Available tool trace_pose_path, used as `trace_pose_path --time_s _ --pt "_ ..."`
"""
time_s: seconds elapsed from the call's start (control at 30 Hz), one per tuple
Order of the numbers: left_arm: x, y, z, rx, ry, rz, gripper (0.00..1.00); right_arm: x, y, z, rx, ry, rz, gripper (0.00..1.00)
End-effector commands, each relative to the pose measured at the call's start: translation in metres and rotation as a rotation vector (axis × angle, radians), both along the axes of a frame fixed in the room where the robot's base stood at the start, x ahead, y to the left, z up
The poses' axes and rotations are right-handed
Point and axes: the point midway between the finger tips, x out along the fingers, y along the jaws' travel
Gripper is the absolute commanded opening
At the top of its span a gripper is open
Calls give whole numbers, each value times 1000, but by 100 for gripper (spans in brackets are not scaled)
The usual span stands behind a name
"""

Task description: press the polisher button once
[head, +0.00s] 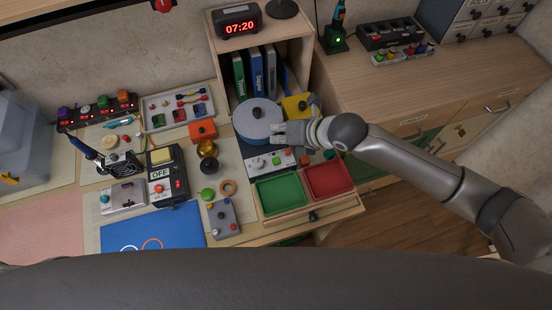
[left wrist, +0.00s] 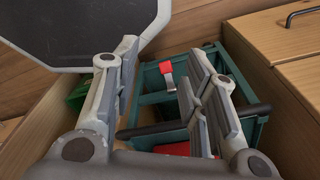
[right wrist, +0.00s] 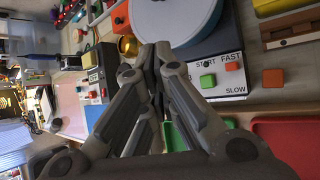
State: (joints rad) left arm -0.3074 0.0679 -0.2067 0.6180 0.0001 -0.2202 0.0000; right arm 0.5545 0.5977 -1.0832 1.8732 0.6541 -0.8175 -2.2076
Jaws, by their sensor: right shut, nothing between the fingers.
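The polisher (head: 258,122) is a blue round drum with a pale top and dark knob, on the work table in the head view. Its white front panel (head: 267,165) carries small coloured buttons. My right gripper (head: 280,134) is shut and empty at the drum's right front edge, above the panel. In the right wrist view its fingertips (right wrist: 160,52) hide the panel's left part. My left gripper (left wrist: 165,85) is open and empty.
Green (head: 279,194) and red (head: 328,178) trays lie in front of the panel. A yellow block (head: 296,107) stands right of the drum, an orange box (head: 202,131) left of it. Below my left gripper is a dark green crate (left wrist: 160,100) holding a red-ended item.

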Motion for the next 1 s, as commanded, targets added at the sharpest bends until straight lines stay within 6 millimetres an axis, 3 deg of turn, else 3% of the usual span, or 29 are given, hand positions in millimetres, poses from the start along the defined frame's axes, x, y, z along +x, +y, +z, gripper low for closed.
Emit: trace_pose_path --time_s 0.2,0.6,1.0 --pt "7 14 -21 16 -9 1 40 0 0 -24 1 3 -2 0" --pt "9 15 -65 18 -11 4 40 0 0 -75 -2 1 -1 0" --pt "9 9 -70 11 -12 3 40 0 0 -84 0 1 -1 0"
